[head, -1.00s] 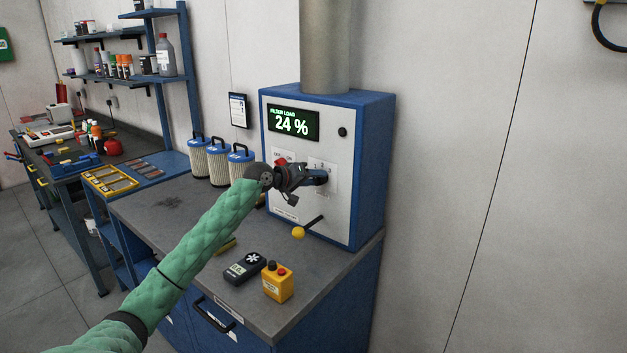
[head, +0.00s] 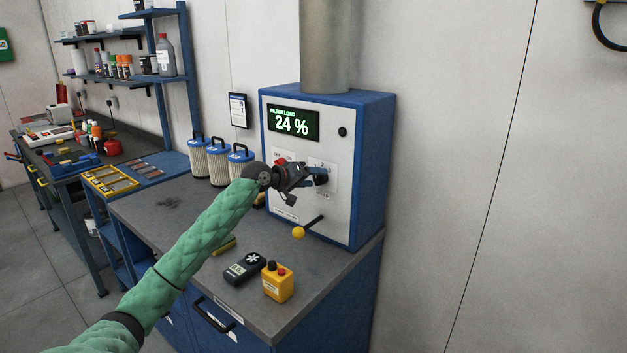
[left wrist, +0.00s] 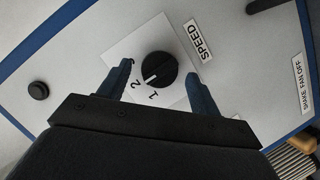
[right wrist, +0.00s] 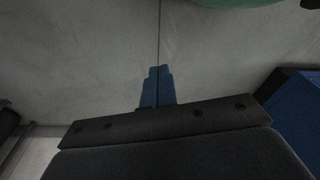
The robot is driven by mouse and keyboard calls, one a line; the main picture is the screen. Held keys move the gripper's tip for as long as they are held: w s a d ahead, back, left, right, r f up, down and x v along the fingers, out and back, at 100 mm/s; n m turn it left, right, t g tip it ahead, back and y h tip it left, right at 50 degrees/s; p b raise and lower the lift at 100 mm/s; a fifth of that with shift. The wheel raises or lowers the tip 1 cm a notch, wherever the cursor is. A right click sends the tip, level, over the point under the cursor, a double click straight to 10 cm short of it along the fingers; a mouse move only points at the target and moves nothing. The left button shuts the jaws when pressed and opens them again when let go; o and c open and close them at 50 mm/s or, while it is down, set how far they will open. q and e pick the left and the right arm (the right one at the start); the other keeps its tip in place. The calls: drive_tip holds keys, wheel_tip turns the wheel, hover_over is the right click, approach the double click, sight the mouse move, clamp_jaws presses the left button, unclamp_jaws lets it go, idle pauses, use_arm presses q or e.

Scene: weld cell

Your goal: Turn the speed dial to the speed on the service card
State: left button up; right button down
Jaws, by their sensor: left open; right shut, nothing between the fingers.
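The black speed dial (left wrist: 160,69) sits on a white plate on the blue and white filter cabinet (head: 370,170), beside a SPEED label (left wrist: 199,42). In the left wrist view its white mark points down-left, seemingly nearest the 2. My left gripper (left wrist: 157,80) is open, with one finger on each side of the dial; contact is not clear. In the head view it (head: 315,174) is at the dial on the cabinet front. A framed card (head: 238,110) hangs on the wall left of the cabinet, too small to read. My right gripper (right wrist: 158,70) is shut and empty, away from the cabinet.
A lever with a yellow knob (head: 298,232) juts from the cabinet below the dial. A yellow button box (head: 278,283) and a black handheld meter (head: 244,268) lie on the bench (head: 180,212). Several filter cartridges (head: 218,163) stand left of the cabinet.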

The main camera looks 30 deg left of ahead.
use_arm(q)
drive_tip(key=b+v, duration=0.2)
drive_tip(key=v, duration=0.5)
drive_tip(key=shift+b, duration=0.3)
use_arm(e)
wheel_tip(320, 180, up, 10)
drive_tip(key=w+a, duration=0.2)
drive_tip(key=shift+f, duration=0.25)
drive_tip(key=shift+w, duration=0.15)
